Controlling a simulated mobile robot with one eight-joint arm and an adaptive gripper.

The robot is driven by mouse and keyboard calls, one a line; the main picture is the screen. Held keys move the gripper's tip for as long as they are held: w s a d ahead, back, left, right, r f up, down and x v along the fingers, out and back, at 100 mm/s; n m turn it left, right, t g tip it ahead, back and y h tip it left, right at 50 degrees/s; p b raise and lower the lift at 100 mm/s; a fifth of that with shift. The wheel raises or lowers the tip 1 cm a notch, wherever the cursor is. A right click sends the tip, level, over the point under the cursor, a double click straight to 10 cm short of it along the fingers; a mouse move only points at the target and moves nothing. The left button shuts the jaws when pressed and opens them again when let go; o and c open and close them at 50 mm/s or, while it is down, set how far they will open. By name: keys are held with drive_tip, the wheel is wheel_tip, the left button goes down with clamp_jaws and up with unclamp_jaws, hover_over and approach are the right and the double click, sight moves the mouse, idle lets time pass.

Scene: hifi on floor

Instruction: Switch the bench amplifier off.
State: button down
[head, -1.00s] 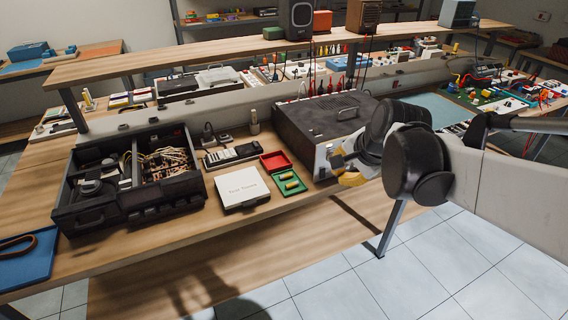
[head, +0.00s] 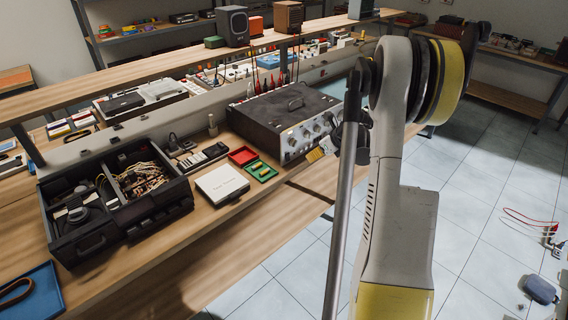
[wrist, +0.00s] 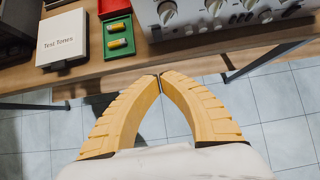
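The bench amplifier (head: 318,134) is a dark box with a top handle and a silver front with several knobs, standing on the wooden bench. In the wrist view its silver front (wrist: 235,28) shows at the top right, with large knobs and smaller controls low on the panel. Its power switch and any lit indicator cannot be made out. My gripper (wrist: 159,77) has yellow fingers whose tips meet, with nothing between them. It is in front of the bench edge, below and left of the panel, apart from it. In the head view my arm partly hides the gripper.
A white "Test Tones" box (head: 222,184), a red tray (head: 242,155) and a green tray (head: 262,171) with two yellow cylinders lie left of the amplifier. An open black case (head: 118,200) stands further left.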

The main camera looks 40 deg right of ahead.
drive_tip(key=shift+d+f, duration=0.1)
drive_tip(key=b, duration=0.4)
approach(286, 165)
drive_tip(key=f, duration=0.4)
drive_tip(key=shift+s+d+f, duration=0.1)
drive_tip(key=shift+s, duration=0.3)
drive_tip(key=shift+w+b, duration=0.3)
drive_tip(key=shift+w, duration=1.55)
drive_tip(key=shift+w+f+b, duration=0.3)
drive_tip(key=shift+w, duration=0.2)
drive_tip(key=shift+r, duration=0.25)
